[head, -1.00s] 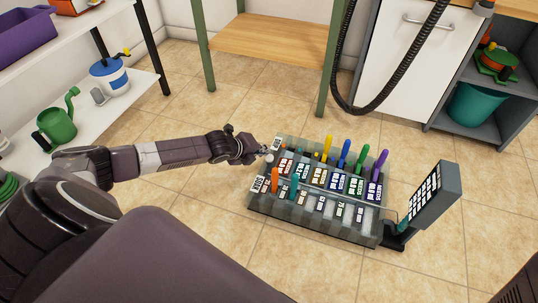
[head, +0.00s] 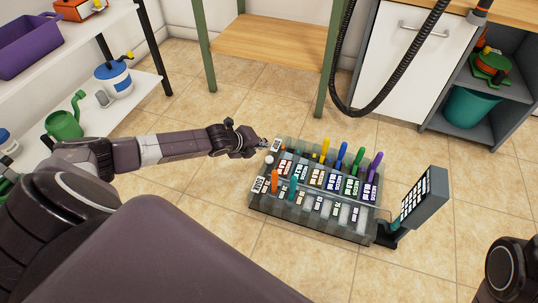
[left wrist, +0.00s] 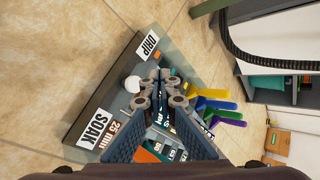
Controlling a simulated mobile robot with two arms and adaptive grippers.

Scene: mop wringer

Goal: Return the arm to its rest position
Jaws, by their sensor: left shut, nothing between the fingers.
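My left gripper (head: 264,143) is shut and empty. In the head view it hangs at the upper left corner of a grey slotted box on the floor. The box (head: 310,222) holds rows of labelled slots with coloured handles standing up from several of them. In the left wrist view the closed fingertips (left wrist: 163,80) appear over the box's end, beside a white knob (left wrist: 132,84) and the labels DRIP (left wrist: 148,46) and SOAK (left wrist: 93,132). I cannot tell the height between fingers and box. My right gripper is not in view; a dark joint of mine shows at lower right.
A tilted panel (head: 423,200) stands at the box's right end. A wooden bench (head: 265,40) and white cabinet (head: 405,75) stand behind. The tiled floor between is open.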

